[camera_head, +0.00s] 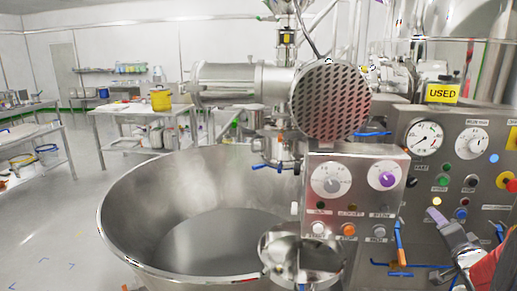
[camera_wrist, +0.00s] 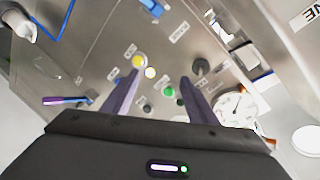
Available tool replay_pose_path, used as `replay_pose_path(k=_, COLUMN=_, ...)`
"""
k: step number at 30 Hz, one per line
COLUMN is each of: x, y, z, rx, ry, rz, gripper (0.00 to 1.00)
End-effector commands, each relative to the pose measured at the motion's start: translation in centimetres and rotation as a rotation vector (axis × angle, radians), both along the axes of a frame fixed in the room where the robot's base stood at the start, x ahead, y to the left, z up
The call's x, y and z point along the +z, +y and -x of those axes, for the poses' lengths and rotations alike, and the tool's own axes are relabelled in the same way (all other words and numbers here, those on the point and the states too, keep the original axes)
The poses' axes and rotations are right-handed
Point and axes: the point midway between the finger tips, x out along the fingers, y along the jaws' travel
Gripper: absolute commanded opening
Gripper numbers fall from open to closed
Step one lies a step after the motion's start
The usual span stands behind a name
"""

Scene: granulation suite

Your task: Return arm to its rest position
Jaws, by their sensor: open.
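My gripper (camera_wrist: 162,72) shows in the wrist view with its two purple-grey fingers apart and nothing between them. Behind the fingers is the steel control panel (camera_wrist: 100,50), with a yellow button (camera_wrist: 139,60), a green button (camera_wrist: 169,91) and a white dial gauge (camera_wrist: 235,108). In the head view my arm reaches in from the lower right corner, in front of the large panel (camera_head: 420,180). Part of my gripper (camera_head: 437,216) shows there beside the panel's lower buttons. I cannot tell the exact gap between fingertips and panel.
A large open steel bowl (camera_head: 125,235) stands at centre left. A smaller control box (camera_head: 355,165) with two dials stands between bowl and panel. Blue-handled valves (camera_head: 398,248) stick out below the panel. Floor at the left is open.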

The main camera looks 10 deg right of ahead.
Motion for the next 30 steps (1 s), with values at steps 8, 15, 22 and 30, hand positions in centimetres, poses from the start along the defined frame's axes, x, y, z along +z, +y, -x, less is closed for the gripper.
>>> replay_pose_path(k=8, x=-5.5, y=-1.3, z=5.2, rx=-0.114, ry=0.399, rz=0.134, gripper=0.53)
replay_pose_path(k=15, x=-7.5, y=2.8, z=8.4, rx=-0.065, ry=0.711, rz=0.204, gripper=0.53)
replay_pose_path(k=22, x=-8.2, y=10.0, z=11.0, rx=0.092, ry=0.962, rz=0.248, gripper=0.53)
replay_pose_path(k=30, x=-7.8, y=21.0, z=14.0, rx=0.379, ry=1.155, rz=0.298, gripper=0.53)
